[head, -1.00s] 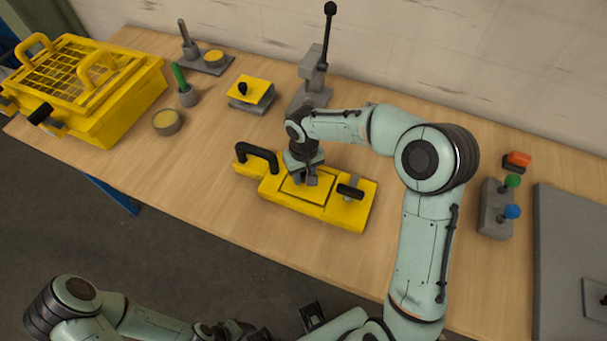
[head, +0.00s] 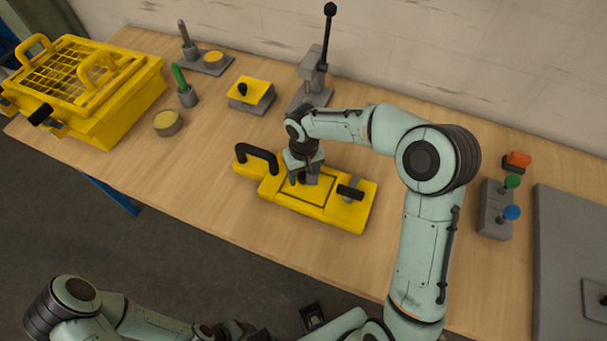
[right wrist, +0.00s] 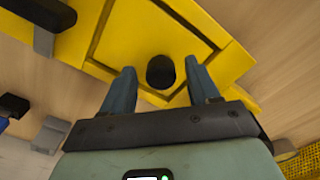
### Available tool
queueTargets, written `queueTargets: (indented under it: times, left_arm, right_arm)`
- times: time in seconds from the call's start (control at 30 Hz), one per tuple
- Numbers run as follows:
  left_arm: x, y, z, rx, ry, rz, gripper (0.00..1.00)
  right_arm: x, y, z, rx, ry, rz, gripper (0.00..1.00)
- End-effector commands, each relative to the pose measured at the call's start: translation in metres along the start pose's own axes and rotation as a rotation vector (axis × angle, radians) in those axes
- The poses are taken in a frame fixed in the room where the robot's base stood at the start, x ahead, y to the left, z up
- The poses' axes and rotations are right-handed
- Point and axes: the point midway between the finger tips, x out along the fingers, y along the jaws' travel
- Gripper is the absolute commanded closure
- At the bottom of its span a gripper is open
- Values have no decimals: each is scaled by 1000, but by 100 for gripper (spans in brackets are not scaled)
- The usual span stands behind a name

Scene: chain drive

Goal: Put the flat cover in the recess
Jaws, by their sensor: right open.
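The flat cover (head: 306,190) is a yellow square plate with a black knob. It lies within the recess outline of the yellow housing (head: 345,212), with a dark gap around its visible edges. It also shows in the right wrist view (right wrist: 150,35). I cannot tell whether it sits fully flush. My right gripper (head: 303,180) is over the cover, pointing down. Its open fingers stand on either side of the knob (right wrist: 160,72), with space visible between. My left arm shows at the bottom of the head view; its gripper's jaws cannot be made out.
The housing has a black handle (head: 258,158) at left and a black-topped clamp (head: 350,191) at right. Behind stand a lever press (head: 314,75) and a block with a yellow top (head: 250,90). A yellow basket (head: 110,100) is at left, a button box (head: 495,210) at right.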

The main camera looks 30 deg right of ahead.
Motion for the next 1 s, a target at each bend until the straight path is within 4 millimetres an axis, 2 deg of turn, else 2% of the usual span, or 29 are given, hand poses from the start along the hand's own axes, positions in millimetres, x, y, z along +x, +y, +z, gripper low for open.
queueTargets:
  times: [0.3, 0.5, 0.67, 1.0]
  left_arm:
    - [-8, 4, -2, 2, 4, 1, 36]
    - [-12, 5, -4, 2, 6, 2, 36]
    - [-12, 6, -4, 2, 7, 2, 36]
    - [-12, 6, -4, 2, 7, 2, 36]
  right_arm:
    - [-70, 0, -1, -1, 5, -1, 40]
    - [-99, 0, 0, -1, 2, -1, 40]
    - [-108, 0, 0, -1, 0, -1, 40]
    - [-108, 0, 0, -1, -1, -1, 40]
